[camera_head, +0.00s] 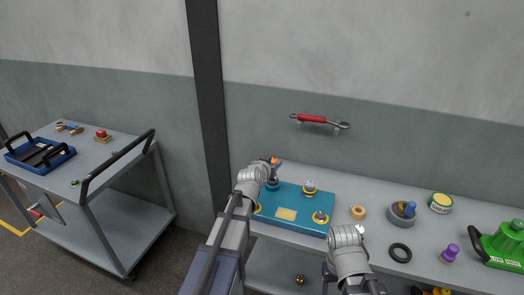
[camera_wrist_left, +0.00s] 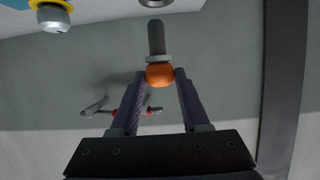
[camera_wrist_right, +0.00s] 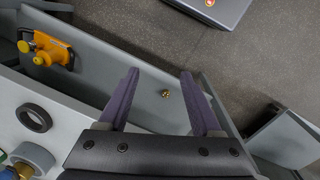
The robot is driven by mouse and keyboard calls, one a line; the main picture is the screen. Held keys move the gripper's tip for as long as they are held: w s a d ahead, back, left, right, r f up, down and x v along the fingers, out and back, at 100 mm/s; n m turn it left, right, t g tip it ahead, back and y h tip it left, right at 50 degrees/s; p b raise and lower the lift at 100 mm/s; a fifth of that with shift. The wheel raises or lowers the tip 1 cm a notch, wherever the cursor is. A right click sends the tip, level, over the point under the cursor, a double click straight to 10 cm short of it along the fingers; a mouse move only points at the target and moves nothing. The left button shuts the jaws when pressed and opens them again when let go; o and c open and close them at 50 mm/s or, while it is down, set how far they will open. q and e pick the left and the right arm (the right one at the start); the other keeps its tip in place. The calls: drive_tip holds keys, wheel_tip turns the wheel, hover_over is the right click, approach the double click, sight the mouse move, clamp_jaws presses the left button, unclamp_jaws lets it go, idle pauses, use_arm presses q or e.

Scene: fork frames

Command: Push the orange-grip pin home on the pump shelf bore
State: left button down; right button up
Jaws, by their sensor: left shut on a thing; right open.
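The pin has an orange grip (camera_wrist_left: 159,76), a pale collar and a grey shank (camera_wrist_left: 156,38). My left gripper (camera_wrist_left: 159,80) is shut on the orange grip; the shank points away from the fingers. Beyond the shank tip, at the top edge of the left wrist view, is a round grey part (camera_wrist_left: 155,2), cut off, with a gap between. In the head view the orange grip (camera_head: 276,161) is small above the far left of the teal block (camera_head: 310,223), partly hidden by my gripper. My right gripper (camera_wrist_right: 160,82) is open and empty near the bench's front edge.
The teal block carries several yellow-ringed fittings (camera_head: 320,217). A red-handled wrench (camera_head: 318,119) hangs on the wall.

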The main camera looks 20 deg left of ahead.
use_arm(q)
drive_tip(key=r+p, duration=0.1)
drive_tip(key=r, duration=0.1)
drive_tip(key=w+r+p, duration=0.1)
drive_tip(key=r+p, duration=0.1)
drive_tip(key=shift+a, duration=0.15)
use_arm(e)
drive_tip(key=shift+o, duration=0.8)
wheel_tip(320, 180, up, 4)
drive_tip(key=shift+f, duration=0.1)
use_arm(q)
drive_tip(key=shift+s+a+f, duration=0.1)
drive_tip(key=shift+f, duration=0.1)
use_arm(e)
drive_tip(key=shift+f, duration=0.15)
use_arm(q)
drive_tip(key=shift+f, duration=0.1)
use_arm(e)
drive_tip(key=shift+f, duration=0.1)
use_arm(q)
wheel_tip(320, 180, down, 5)
drive_tip(key=b, duration=0.5)
use_arm(e)
wheel_tip(320, 180, down, 5)
drive_tip(key=shift+r, duration=0.1)
use_arm(q)
drive_tip(key=shift+f+b, duration=2.45)
drive_tip(key=shift+b, duration=0.15)
use_arm(e)
drive_tip(key=shift+f, duration=2.55)
